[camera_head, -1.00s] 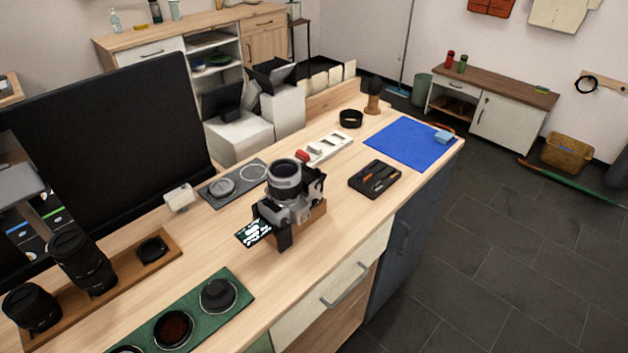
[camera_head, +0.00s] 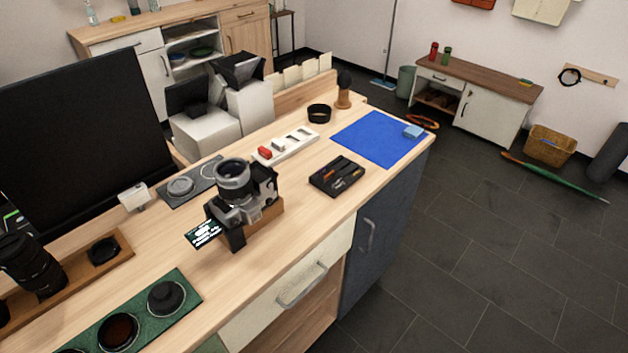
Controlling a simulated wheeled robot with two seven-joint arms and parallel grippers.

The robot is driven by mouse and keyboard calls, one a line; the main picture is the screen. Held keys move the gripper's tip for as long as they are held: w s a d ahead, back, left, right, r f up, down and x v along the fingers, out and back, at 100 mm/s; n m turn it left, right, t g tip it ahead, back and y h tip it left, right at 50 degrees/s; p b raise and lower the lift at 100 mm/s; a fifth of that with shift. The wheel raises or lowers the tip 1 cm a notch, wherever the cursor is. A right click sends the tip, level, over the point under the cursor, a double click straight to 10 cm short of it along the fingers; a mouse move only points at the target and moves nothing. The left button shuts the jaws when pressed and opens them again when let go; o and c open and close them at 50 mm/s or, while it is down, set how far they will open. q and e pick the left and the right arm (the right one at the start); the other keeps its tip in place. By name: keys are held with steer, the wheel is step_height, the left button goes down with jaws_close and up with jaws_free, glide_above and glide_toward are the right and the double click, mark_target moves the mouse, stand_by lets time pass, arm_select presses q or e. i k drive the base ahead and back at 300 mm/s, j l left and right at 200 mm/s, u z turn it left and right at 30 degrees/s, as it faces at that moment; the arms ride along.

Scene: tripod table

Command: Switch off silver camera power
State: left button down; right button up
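The silver camera (camera_head: 240,196) has a black grip and a large lens pointing up. It rests on a small wooden block (camera_head: 264,217) on the wooden workbench, near the middle of the view. The power switch is too small to make out. Neither of my grippers is in view.
The workbench (camera_head: 305,217) also holds a black tool tray (camera_head: 337,176), a blue mat (camera_head: 379,138), a white battery holder (camera_head: 287,146), a green lens mat (camera_head: 137,320) and a large black monitor (camera_head: 75,140). The dark tiled floor (camera_head: 470,250) at right is mostly clear.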

mark_target(275, 175)
steer(key=l+z, duration=0.1)
steer(key=l, duration=2.3)
steer(key=k, duration=0.05)
